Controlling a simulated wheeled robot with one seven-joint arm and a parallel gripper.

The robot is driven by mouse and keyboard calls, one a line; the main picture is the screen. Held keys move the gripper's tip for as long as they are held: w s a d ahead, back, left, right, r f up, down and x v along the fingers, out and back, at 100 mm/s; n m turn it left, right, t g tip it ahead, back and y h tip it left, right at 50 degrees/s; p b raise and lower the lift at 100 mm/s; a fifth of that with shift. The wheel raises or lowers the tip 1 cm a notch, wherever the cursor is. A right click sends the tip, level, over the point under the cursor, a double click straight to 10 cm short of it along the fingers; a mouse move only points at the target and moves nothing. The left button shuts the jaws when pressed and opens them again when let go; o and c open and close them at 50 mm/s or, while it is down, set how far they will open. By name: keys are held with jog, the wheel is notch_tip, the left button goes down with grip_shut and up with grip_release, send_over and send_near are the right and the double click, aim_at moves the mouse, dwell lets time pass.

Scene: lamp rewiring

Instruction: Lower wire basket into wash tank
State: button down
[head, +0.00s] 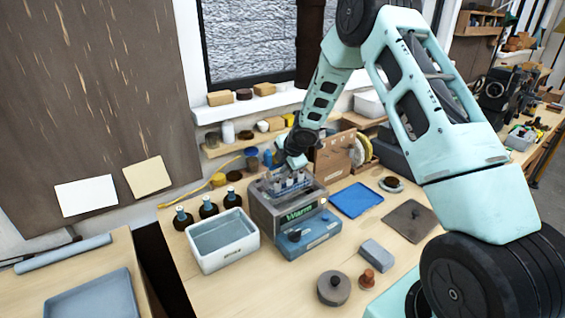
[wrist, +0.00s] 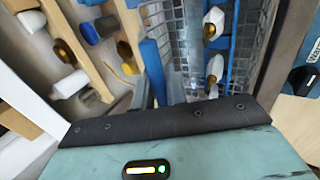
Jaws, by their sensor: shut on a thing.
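The wash tank (head: 297,234), a grey box with a green lit "Warm" sign, stands mid-bench. The wire basket (head: 283,187) is at the tank's open top; how deep it sits is hard to tell. In the wrist view the basket's grey mesh (wrist: 191,45) holds white-and-brass lamp parts (wrist: 214,67), with the tank's dark rim (wrist: 284,55) along its right side. My gripper (head: 290,166) points down over the tank and is shut on the basket. The exact grip point is hidden in the head view.
A white basin (head: 222,258) stands close left of the tank, with several dark bottles (head: 208,208) behind it. A blue tray (head: 356,200) lies to the right. A wooden reel stand (head: 334,156) is behind right. A grey block (head: 376,254) and round weight (head: 333,289) lie in front.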

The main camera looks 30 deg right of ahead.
jog(key=r+p, duration=0.1)
jog(key=p, duration=0.1)
jog(key=shift+p, duration=0.3)
jog(key=shift+f+p, duration=0.35)
jog(key=shift+p, duration=0.4)
